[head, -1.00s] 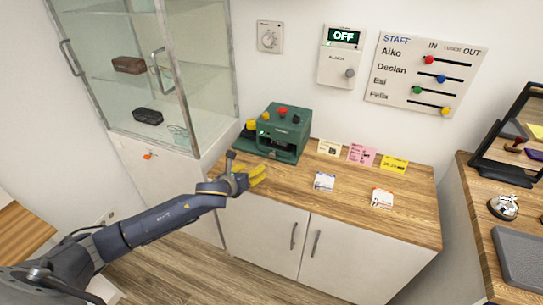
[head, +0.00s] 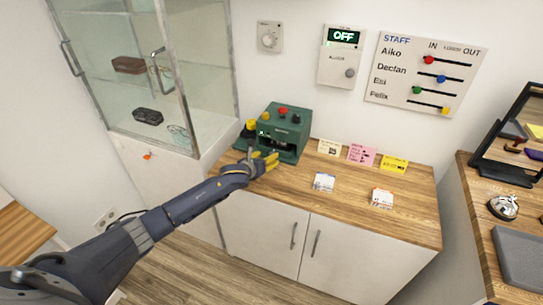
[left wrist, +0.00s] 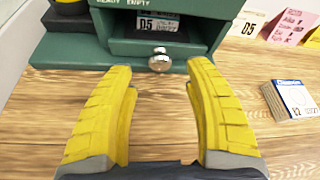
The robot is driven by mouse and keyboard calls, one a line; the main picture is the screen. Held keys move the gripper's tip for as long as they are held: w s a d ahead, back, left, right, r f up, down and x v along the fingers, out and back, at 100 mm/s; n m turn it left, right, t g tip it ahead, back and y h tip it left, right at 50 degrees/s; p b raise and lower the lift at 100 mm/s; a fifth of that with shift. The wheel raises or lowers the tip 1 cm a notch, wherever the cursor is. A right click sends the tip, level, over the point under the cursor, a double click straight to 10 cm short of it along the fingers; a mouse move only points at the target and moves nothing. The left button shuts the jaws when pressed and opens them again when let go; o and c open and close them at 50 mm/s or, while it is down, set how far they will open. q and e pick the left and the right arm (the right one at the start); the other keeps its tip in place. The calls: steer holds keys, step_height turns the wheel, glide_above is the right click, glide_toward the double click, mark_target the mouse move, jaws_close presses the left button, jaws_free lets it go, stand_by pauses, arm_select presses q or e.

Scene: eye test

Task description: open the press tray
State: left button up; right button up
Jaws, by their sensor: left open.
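The green press (head: 281,130) stands on the wooden counter against the wall, with red, black and yellow knobs on top and at its left side. In the left wrist view, its tray (left wrist: 165,48) shows as a green drawer front with a round metal knob (left wrist: 159,61). The tray looks pushed in. My left gripper (head: 273,161) has yellow fingers and is just in front of the press. In the left wrist view, the open fingers (left wrist: 162,80) point at the press, with the knob ahead between them, apart from both. My right gripper is not in view.
Yellow, pink and cream cards (head: 361,154) stand right of the press. A glass cabinet (head: 140,70) stands at the left. A second counter at the right holds a bell (head: 503,206) and a grey tray (head: 520,258).

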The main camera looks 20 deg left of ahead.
arm_select(q)
steer(key=shift+x, duration=2.45)
jaws_close()
